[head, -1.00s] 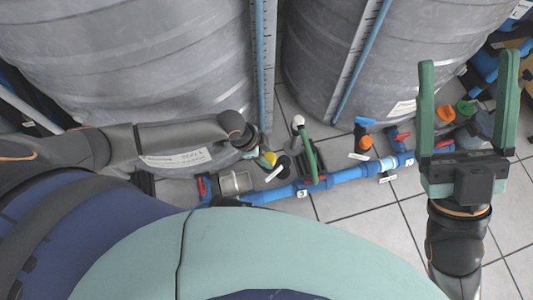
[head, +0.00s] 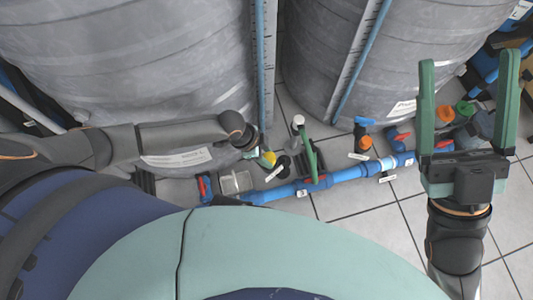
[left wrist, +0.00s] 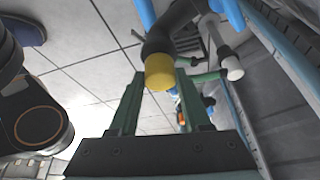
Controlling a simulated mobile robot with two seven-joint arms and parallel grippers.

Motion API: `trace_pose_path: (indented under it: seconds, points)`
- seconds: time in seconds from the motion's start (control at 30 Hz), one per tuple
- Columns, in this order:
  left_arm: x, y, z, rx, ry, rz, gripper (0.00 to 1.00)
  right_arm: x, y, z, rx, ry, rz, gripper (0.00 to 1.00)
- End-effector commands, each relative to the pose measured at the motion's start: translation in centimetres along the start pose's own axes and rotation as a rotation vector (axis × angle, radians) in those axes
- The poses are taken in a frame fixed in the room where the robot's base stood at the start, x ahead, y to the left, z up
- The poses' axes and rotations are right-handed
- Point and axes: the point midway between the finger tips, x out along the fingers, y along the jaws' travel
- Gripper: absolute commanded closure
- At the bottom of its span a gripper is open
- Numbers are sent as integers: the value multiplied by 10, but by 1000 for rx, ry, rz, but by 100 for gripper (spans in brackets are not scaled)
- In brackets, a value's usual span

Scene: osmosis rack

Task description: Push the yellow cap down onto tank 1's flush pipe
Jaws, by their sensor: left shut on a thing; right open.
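The yellow cap (left wrist: 159,72) is between the green fingers of my left gripper (left wrist: 160,78) in the left wrist view. My left gripper is shut on it. The cap meets the end of a dark pipe (left wrist: 172,35); I cannot tell how far it sits on it. In the head view the yellow cap (head: 268,158) shows small beside the left arm's end, next to a dark pipe opening (head: 284,165); most of the left gripper is hidden by its wrist. My right gripper (head: 467,62) is open and empty, fingers pointing up the picture at the right.
Two large grey tanks (head: 120,60) (head: 400,50) stand behind. A blue pipe (head: 345,176) with red-handled valves runs along the floor. A green hose (head: 309,150), a white-topped pipe (head: 298,121) and an orange fitting (head: 366,143) are close by. Tiled floor (head: 400,225) is clear in front.

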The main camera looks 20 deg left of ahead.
Motion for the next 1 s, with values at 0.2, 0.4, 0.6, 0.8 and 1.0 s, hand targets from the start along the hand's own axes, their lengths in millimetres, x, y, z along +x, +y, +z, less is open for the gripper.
trace_pose_path:
  seconds: [0.2, 0.4, 0.6, 0.8, 1.0]
  points:
    - [4, 0, 1, 0, 0, 0, 100, -2, -1, 2, 0, 0, 0, 16]
    - [7, 0, 3, 0, 0, 0, 100, -4, -2, 4, 0, 0, 0, 16]
    - [8, 0, 3, 0, 0, 0, 37, -4, -2, 4, 0, -1, 0, 16]
    - [8, 0, 3, 0, 0, 0, 17, -4, -2, 4, 0, -1, 0, 16]
    - [8, 0, 3, 0, 0, 0, 17, -4, -2, 4, 0, -1, 0, 16]
